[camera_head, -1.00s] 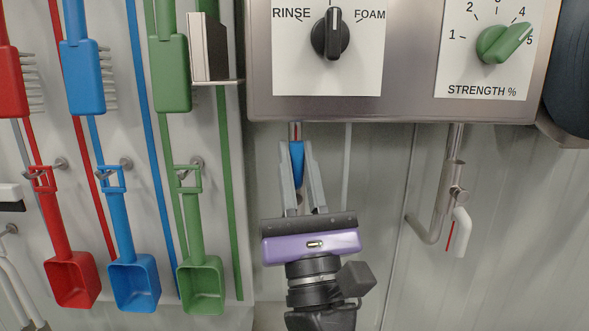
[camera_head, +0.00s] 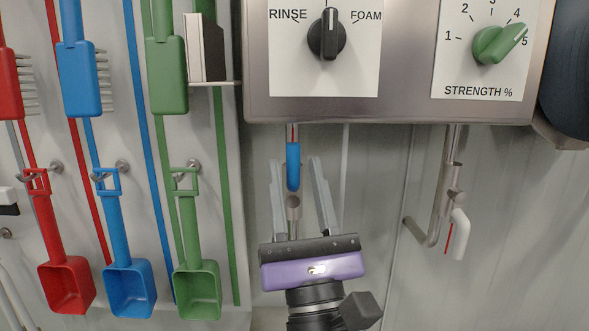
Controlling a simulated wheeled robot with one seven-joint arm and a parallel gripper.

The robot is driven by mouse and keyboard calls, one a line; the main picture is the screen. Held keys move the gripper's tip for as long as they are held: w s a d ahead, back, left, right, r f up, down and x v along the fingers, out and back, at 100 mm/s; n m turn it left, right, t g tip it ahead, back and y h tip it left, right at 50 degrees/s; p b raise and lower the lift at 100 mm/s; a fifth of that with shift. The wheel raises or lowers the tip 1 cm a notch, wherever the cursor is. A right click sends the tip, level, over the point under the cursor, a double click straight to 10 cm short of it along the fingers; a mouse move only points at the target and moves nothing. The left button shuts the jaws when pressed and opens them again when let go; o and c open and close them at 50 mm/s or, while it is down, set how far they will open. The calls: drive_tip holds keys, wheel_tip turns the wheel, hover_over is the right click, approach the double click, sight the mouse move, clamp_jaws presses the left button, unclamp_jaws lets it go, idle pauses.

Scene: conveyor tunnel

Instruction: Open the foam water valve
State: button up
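A blue valve handle (camera_head: 293,167) hangs on the pipe under the left part of the steel control box. My gripper (camera_head: 294,160) is below the box, its two grey fingers spread to either side of the blue handle with gaps showing. The fingers appear not to touch it. A second valve (camera_head: 459,232), with a white handle and a red stripe, sits on the pipe under the right part of the box. No label shows which valve is for foam water. The selector knob (camera_head: 327,35) points up, between RINSE and FOAM.
The steel control box (camera_head: 405,107) overhangs the gripper. A green strength knob (camera_head: 499,43) is on its right panel. Red, blue and green scoops (camera_head: 197,285) and brushes hang on the left wall. The wall between the two valve pipes is clear.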

drive_tip(key=b+v, duration=0.1)
drive_tip(key=v, duration=0.4)
drive_tip(key=shift+s+f+b, duration=0.1)
drive_tip(key=shift+b, duration=0.25)
